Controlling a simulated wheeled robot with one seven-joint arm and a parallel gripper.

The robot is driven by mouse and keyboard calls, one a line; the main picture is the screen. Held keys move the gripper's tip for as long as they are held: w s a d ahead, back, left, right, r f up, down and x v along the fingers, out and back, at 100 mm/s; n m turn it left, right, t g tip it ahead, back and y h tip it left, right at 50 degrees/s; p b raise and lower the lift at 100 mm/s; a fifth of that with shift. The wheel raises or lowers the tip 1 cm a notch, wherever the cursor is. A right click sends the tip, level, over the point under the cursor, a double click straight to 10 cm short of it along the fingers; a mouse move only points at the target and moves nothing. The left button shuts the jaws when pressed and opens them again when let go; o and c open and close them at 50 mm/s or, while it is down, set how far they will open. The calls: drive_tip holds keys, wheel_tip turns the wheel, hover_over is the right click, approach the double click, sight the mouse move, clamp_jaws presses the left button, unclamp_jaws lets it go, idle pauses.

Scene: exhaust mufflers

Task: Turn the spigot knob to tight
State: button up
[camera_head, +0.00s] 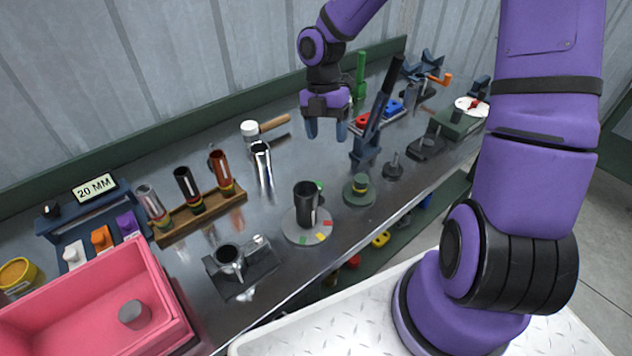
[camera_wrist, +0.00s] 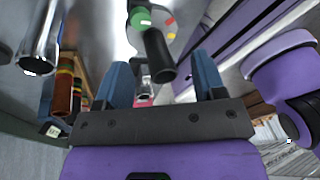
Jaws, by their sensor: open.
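A dark upright tube (camera_head: 306,203) stands on a pale round disc (camera_head: 292,231) with red, yellow and green marks. A green round part, perhaps the spigot knob (camera_head: 320,186), shows behind the tube; I cannot tell for sure. In the wrist view the tube (camera_wrist: 158,55), the disc (camera_wrist: 182,30) and the green part (camera_wrist: 141,18) appear beyond the fingers. My gripper (camera_head: 326,130) is open and empty, above the bench behind the tube. Its two blue fingers are apart in the wrist view (camera_wrist: 161,80). Any knob setting is unreadable.
A rack (camera_head: 203,214) holds several tubes. A dark tilted lever (camera_head: 377,110) rises to the right. A clamp block (camera_head: 242,272) and pink bin (camera_head: 90,295) are nearer, to the left.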

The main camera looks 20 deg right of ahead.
drive_tip(key=a+f+n, duration=0.1)
drive_tip(key=f, duration=0.3)
drive_tip(key=s+a+f+n+y, duration=0.1)
drive_tip(key=f, duration=0.4)
drive_tip(key=s+a+f+n, duration=0.1)
drive_tip(key=f+n, duration=0.1)
drive_tip(key=f, duration=0.2)
drive_tip(key=shift+a+f+y, duration=0.25)
drive_tip(key=shift+y, duration=0.05)
drive_tip(key=shift+c, duration=0.2)
drive_tip(key=c, duration=0.9)
